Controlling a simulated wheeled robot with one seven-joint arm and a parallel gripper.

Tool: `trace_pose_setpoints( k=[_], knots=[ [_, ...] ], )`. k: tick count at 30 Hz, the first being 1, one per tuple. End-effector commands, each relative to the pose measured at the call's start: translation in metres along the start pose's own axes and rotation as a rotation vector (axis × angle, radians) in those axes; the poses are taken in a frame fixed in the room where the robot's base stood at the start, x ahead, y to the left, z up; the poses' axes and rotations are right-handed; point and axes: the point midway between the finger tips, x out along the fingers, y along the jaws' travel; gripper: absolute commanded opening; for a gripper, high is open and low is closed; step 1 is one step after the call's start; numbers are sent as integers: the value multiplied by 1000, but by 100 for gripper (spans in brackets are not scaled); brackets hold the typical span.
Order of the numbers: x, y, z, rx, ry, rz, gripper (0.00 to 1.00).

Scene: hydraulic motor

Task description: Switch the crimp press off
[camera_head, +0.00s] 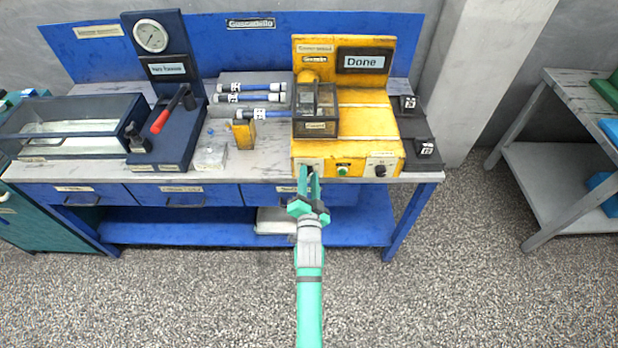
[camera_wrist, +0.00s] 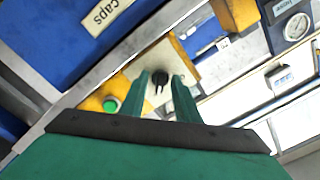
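The yellow crimp press (camera_head: 360,112) stands at the right of the bench, with a screen (camera_head: 364,61) reading "Done". Its front carries a left switch panel (camera_head: 309,161), a green button (camera_head: 343,171) and a black knob (camera_head: 380,170) on the right panel. My gripper (camera_head: 309,173) is at the left panel and partly hides it. In the wrist view my gripper (camera_wrist: 161,82) is open, its fingers on either side of a black switch (camera_wrist: 159,80) on a pale plate. I cannot tell whether they touch it. The green button (camera_wrist: 110,104) shows to the left.
A dark gauge press with a red lever (camera_head: 160,121) and a clear-walled bin (camera_head: 66,128) stand at the left. Blue hoses (camera_head: 250,98) and a small yellow block (camera_head: 244,134) lie left of the press. Drawers (camera_head: 182,195) run below the bench edge. The floor in front is clear.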

Motion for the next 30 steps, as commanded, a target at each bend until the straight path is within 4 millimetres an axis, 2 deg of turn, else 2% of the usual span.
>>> trace_pose_setpoints(
  k=[6,7,10,20,30],
  knots=[
    [0,0,0,0,0,0,29],
    [0,0,0,0,0,0,24],
    [0,0,0,0,0,0,0],
    [0,0,0,-29,0,1,0],
    [0,1,0,-234,0,2,0]
  ],
)
